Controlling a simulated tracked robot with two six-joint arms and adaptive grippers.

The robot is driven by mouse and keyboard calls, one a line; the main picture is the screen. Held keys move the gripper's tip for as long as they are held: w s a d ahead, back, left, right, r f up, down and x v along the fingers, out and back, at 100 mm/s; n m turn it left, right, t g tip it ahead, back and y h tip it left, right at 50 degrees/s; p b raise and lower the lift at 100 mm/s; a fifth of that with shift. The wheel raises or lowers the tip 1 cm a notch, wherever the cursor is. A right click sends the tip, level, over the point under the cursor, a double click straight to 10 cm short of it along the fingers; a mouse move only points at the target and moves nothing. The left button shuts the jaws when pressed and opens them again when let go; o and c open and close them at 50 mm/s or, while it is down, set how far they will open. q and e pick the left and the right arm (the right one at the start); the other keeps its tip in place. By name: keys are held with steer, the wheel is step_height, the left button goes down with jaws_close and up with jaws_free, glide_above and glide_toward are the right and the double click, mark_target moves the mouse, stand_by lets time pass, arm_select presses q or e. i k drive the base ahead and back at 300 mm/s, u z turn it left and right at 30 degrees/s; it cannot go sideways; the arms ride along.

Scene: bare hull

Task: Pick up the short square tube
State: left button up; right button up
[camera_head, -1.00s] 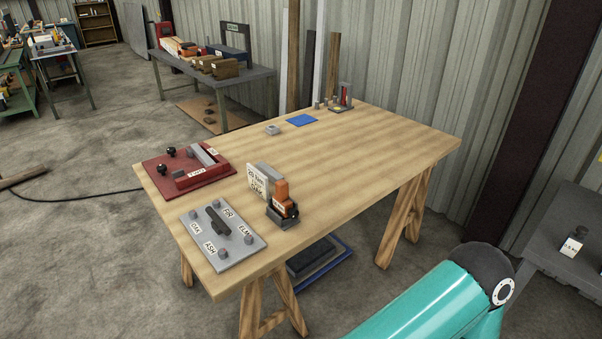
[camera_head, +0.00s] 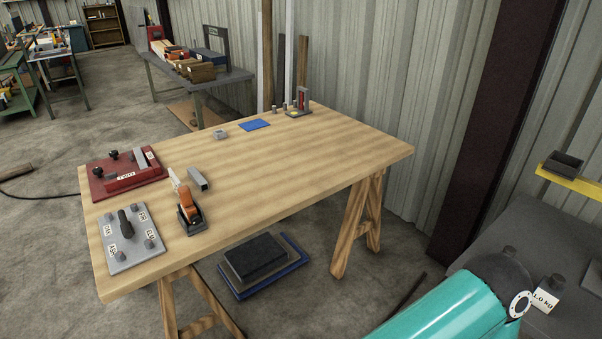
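A short grey square tube (camera_head: 198,179) lies on the wooden workbench (camera_head: 290,170), close behind an orange and black hand tool (camera_head: 189,208). Its near end looks dark. A smaller grey squarish piece (camera_head: 220,134) lies farther back, left of a blue mat (camera_head: 254,124); I cannot tell whether it is also a tube. Neither of my grippers is in view. Only a teal link of my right arm shows at the lower right, clear of the bench.
A red fixture (camera_head: 107,190) and a grey plate with labelled knobs (camera_head: 113,258) occupy the bench's left end. A small stand (camera_head: 303,103) is at the back. The bench's middle and right are clear.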

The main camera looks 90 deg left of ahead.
mark_target(201, 182)
steer(key=z, duration=0.1)
steer(key=i, duration=1.1)
steer(key=u, duration=0.65)
steer(key=i, duration=0.15)
steer(key=u, duration=2.35)
steer(key=i, duration=0.3)
steer(key=u, duration=1.85)
steer(key=k, duration=0.6)
steer(key=u, duration=0.45)
steer(key=i, duration=1.5)
steer(key=z, duration=0.4)
